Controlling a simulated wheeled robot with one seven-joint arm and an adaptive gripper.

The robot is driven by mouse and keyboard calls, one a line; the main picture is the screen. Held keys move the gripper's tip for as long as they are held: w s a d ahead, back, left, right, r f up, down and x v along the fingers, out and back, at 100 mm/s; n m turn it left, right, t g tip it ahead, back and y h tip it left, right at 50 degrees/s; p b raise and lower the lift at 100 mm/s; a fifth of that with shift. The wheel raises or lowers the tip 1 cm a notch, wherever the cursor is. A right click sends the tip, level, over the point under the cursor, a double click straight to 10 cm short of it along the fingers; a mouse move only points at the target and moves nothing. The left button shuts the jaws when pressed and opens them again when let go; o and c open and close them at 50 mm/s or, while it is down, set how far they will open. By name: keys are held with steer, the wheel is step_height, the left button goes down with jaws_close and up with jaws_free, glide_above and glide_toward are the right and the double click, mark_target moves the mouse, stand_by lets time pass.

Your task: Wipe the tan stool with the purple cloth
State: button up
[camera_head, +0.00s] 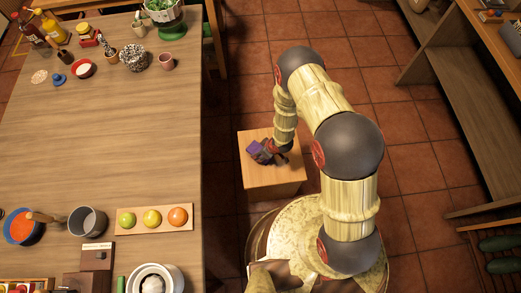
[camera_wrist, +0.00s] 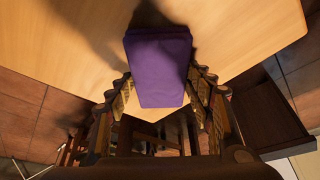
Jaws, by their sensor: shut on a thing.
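The tan stool (camera_head: 282,178) is a square block on the floor, right of the long table in the head view. Its light wood top (camera_wrist: 235,30) fills the upper part of the wrist view. The purple cloth (camera_wrist: 158,70) is a folded rectangle between my fingers. My gripper (camera_wrist: 160,97) is shut on it. In the head view the cloth (camera_head: 260,148) is over the left part of the stool top, with my gripper (camera_head: 268,153) just right of it. Whether the cloth touches the top cannot be told for certain; a dark shadow lies around it.
The long wooden table (camera_head: 120,130) at left carries a fruit board (camera_head: 147,230), a grey pot (camera_head: 87,221), bottles, bowls and a plant. Shelving (camera_head: 455,90) stands at right. Tiled floor (camera_head: 240,75) lies open behind the stool.

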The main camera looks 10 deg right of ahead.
mark_target(276, 157)
steer(key=shift+w+d+r, duration=0.1)
steer(key=shift+d, duration=3.4)
steer(key=shift+w+d+p, duration=0.15)
steer(key=shift+d+p, duration=0.3)
steer(key=shift+d, duration=1.3)
steer(key=shift+d+f, duration=0.2)
steer(key=shift+d, duration=1.55)
steer(key=shift+s, duration=1.25)
steer(key=shift+w+a+r, duration=0.1)
steer(key=shift+a+r, duration=0.1)
steer(key=shift+a, duration=1.65)
steer(key=shift+a+f, duration=0.15)
steer(key=shift+a, duration=3.45)
